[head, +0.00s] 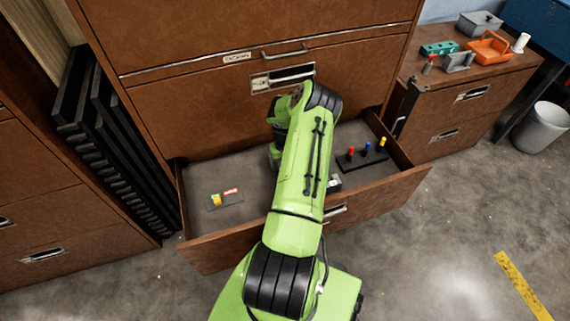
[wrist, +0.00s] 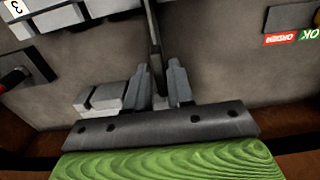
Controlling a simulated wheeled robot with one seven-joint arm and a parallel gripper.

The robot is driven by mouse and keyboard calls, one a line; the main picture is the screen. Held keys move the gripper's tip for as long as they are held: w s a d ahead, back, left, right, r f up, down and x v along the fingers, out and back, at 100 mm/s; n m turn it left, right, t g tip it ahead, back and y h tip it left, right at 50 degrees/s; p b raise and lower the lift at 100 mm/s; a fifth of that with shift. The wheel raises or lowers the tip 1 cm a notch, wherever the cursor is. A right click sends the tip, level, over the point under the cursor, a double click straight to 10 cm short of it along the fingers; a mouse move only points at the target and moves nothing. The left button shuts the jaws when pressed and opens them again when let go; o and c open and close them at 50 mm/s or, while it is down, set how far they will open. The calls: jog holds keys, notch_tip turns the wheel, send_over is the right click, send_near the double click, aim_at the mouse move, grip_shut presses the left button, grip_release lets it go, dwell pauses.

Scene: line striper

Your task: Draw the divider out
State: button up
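A thin dark upright plate, which I take to be the divider (wrist: 154,45), runs up the middle of the wrist view, seen nearly edge-on. My gripper (wrist: 160,75) has its two grey fingers close on either side of this plate, with little or no gap, and looks shut on it. In the head view my green arm reaches down into the open brown drawer (head: 225,240). It hides the divider and my fingertips there. How the plate's lower end sits in the drawer is hidden.
A dark block with red, blue and yellow pegs (head: 367,158) stands in the drawer's right part. The cabinet front (head: 200,100) rises behind. A low cabinet at right holds an orange basket (head: 489,47).

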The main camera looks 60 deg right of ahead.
grip_shut()
jog(key=shift+r+p, duration=0.4)
jog(key=shift+r, duration=0.3)
jog(key=shift+r+p, duration=2.3)
jog(key=shift+r, duration=1.3)
